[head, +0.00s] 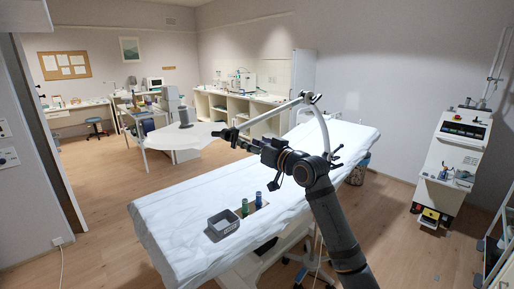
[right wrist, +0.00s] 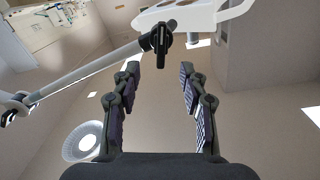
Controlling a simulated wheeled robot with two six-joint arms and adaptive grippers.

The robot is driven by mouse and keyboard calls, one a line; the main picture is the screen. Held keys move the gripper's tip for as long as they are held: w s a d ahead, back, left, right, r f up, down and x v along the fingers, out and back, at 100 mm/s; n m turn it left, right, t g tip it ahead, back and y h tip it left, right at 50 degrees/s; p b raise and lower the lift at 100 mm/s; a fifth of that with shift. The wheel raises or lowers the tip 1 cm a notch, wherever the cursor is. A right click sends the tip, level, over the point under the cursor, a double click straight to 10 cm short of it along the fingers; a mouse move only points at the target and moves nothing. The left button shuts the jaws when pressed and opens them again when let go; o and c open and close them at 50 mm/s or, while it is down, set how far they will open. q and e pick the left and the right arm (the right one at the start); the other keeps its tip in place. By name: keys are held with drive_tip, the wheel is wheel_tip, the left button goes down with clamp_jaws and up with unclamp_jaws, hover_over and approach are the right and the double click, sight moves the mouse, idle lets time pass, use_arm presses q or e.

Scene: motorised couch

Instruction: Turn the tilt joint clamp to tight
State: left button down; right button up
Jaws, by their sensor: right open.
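The tilt joint clamp is a small black lever (right wrist: 161,45) at the end of a grey arm bar, beside the white lamp head (right wrist: 190,14). In the right wrist view it lies ahead of my right gripper (right wrist: 160,80), near the top and between the finger lines. A gap seems to remain between fingers and clamp. My right gripper is open and empty, its two fingers apart. In the head view the joint (head: 229,133) is small and dark beside the lamp head (head: 178,136), and my right gripper (head: 245,146) is just right of it. My left gripper is not in view.
The bar (head: 268,115) runs up to an elbow joint (head: 310,97) above my right arm. The couch (head: 180,208) lies below with a grey tray (head: 223,223) and green and blue bottles. A white machine (head: 452,160) stands at right. Floor at left is clear.

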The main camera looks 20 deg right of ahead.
drive_tip(key=v, duration=0.3)
drive_tip(key=shift+s, duration=0.35)
